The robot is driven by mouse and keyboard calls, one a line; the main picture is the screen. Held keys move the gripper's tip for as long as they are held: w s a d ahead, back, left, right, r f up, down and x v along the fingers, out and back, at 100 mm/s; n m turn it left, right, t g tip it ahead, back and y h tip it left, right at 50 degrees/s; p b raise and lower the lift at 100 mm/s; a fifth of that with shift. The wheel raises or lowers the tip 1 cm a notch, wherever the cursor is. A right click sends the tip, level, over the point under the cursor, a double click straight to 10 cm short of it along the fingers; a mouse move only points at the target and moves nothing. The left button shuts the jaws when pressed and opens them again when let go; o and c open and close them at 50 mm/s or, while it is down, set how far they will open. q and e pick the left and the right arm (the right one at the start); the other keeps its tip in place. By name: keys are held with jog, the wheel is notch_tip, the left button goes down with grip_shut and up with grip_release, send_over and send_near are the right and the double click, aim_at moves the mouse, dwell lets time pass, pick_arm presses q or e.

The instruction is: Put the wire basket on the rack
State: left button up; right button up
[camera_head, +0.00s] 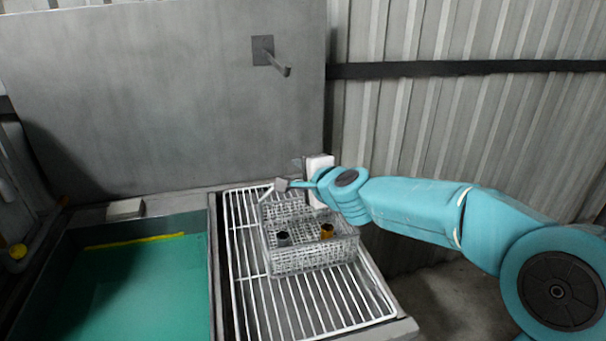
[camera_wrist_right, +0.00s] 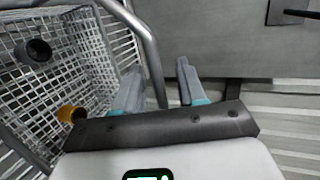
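The wire basket (camera_head: 310,257) sits on the white wire rack (camera_head: 245,292), toward its back half, and looks level. It holds a small dark cylindrical part (camera_head: 283,238) and an orange-yellow part (camera_head: 327,231). My right gripper (camera_head: 283,185) is at the basket's far side, near its raised handle. In the right wrist view the fingers (camera_wrist_right: 160,88) are apart, and the grey handle bar (camera_wrist_right: 143,40) runs down between them, with no clear contact on both sides. The basket's mesh (camera_wrist_right: 85,50) fills the left of that view. My left gripper is out of view.
A tank of green liquid (camera_head: 150,290) lies left of the rack. A grey panel (camera_head: 170,100) with a protruding peg (camera_head: 275,57) stands behind. A white box (camera_head: 319,175) is close beside my right gripper. Corrugated wall (camera_head: 450,130) rises at the right.

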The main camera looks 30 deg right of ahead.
jog(key=p+v, duration=0.3)
jog(key=v, duration=0.9)
jog(key=shift+w, duration=0.15)
